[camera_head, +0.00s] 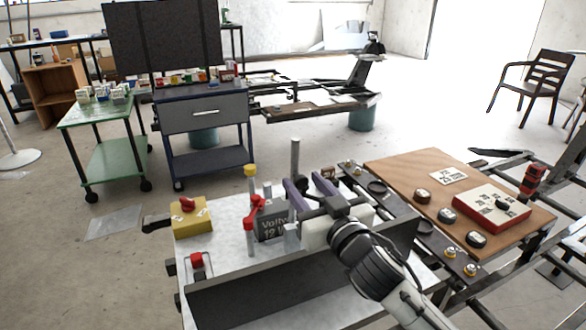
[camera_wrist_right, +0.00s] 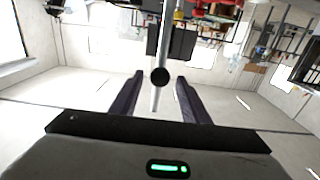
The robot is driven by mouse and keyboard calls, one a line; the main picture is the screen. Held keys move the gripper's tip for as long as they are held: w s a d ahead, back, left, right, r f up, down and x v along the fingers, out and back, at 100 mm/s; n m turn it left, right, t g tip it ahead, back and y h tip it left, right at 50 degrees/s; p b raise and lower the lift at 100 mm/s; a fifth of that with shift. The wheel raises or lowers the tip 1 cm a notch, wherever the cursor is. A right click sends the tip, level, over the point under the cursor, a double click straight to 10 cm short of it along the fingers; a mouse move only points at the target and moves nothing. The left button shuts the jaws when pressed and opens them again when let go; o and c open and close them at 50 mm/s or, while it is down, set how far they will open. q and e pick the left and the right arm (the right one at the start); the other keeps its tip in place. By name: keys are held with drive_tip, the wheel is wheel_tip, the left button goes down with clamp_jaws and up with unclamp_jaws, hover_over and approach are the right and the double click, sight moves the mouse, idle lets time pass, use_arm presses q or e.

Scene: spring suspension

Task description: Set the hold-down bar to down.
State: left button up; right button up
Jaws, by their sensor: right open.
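A grey upright bar (camera_head: 295,158), which looks like the hold-down bar, stands behind the dark battery (camera_head: 272,225) marked 12 V. In the right wrist view, a pale rod (camera_wrist_right: 155,100) with a round black knob (camera_wrist_right: 160,77) shows between the fingers. It seems to be the same bar, but I cannot tell its distance. My right gripper (camera_head: 311,187) is open, its two dark purple fingers apart above the bench near the bar. The gripper (camera_wrist_right: 158,90) shows no clear contact with the rod. The bar's lower end is hidden. My left gripper is out of view.
A red lever (camera_head: 256,208) and a yellow-capped post (camera_head: 250,175) stand close by on the white bench. A yellow box with a red knob (camera_head: 192,214) and a red switch (camera_head: 197,260) are at left. A wooden board (camera_head: 400,165) with a red-edged panel (camera_head: 485,210) lies right.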

drive_tip(key=x, duration=0.6)
drive_tip(key=shift+w, duration=0.3)
clamp_jaws()
